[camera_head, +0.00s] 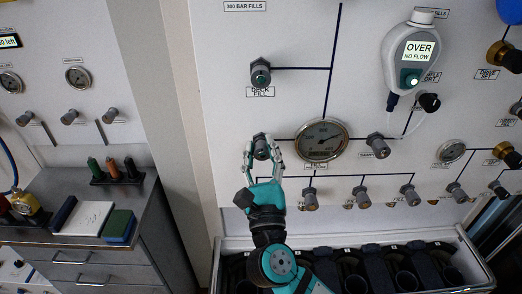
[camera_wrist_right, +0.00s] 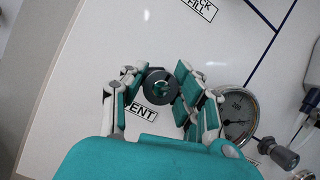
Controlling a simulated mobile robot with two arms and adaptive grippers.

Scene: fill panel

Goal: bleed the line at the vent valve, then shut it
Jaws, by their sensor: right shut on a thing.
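The vent valve (camera_head: 260,143) is a dark round knob on the white panel, left of the large dial gauge (camera_head: 321,140). My right gripper (camera_head: 262,152) reaches up from below with its fingers on either side of the knob and is shut on it. In the right wrist view the knob (camera_wrist_right: 161,87) sits between the teal finger pads, above a label partly hidden but ending in "ENT". The gauge (camera_wrist_right: 237,116) stands to its right. A grey analyser (camera_head: 409,58) at upper right reads "OVER NO FLOW". My left gripper is out of view.
Several smaller valves line the row below, above an open rack (camera_head: 235,243). A grey cabinet (camera_head: 130,200) holding tools stands at left.

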